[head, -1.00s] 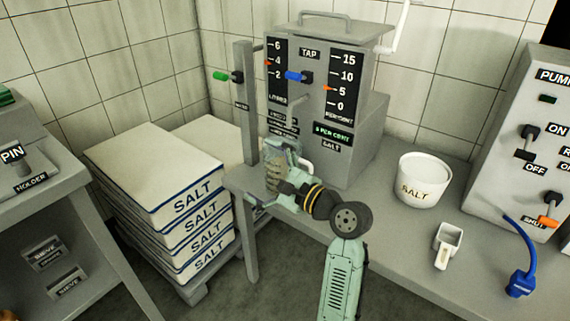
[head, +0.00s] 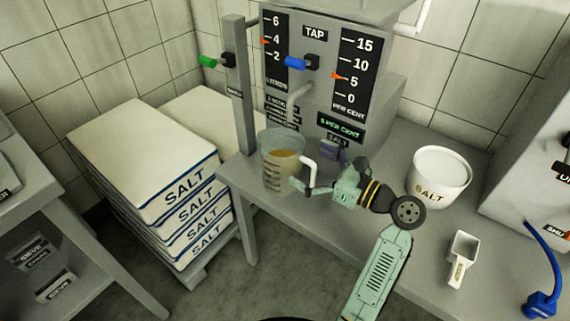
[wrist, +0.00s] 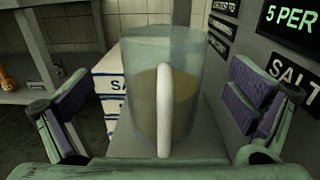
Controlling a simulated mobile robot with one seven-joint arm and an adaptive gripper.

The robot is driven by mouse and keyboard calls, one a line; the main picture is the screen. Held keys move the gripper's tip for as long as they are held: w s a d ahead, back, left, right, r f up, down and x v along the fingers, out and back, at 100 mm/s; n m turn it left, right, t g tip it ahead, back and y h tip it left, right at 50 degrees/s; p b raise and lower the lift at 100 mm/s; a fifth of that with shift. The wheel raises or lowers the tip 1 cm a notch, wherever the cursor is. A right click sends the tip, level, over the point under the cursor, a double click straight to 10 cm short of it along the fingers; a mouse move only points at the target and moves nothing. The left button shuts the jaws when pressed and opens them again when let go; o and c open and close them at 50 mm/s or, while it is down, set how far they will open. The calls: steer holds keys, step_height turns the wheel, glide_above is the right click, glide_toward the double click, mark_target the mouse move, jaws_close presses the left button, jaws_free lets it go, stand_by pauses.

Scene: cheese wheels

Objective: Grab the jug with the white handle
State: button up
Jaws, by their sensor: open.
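The jug (head: 281,165) is clear, with a white handle (head: 309,169) and a yellowish-brown liquid in its lower part. It stands upright on the grey bench, in front of the tap machine. My gripper (head: 317,172) is open just to the right of the jug, on its handle side. In the wrist view the jug (wrist: 185,62) is centred, its white handle (wrist: 165,110) facing the camera. The two purple-padded fingers (wrist: 165,103) are spread wide on either side of the handle.
The tap machine (head: 313,60) stands close behind the jug, with a post (head: 239,90) on its left. A salt tub (head: 440,180) and a scoop (head: 461,258) are on the bench to the right. Stacked salt sacks (head: 145,150) stand left of the bench.

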mark_target(301, 157)
steer(key=x, duration=0.2)
steer(key=p+x, duration=0.1)
steer(key=x, duration=0.1)
steer(key=shift+w+a+r, duration=0.2)
steer(key=shift+w+r, duration=0.05)
steer(key=shift+w, duration=0.15)
steer(key=shift+w+a, duration=0.35)
steer(key=shift+a, duration=0.1)
steer(key=shift+c, duration=0.5)
steer(key=c, duration=1.7)
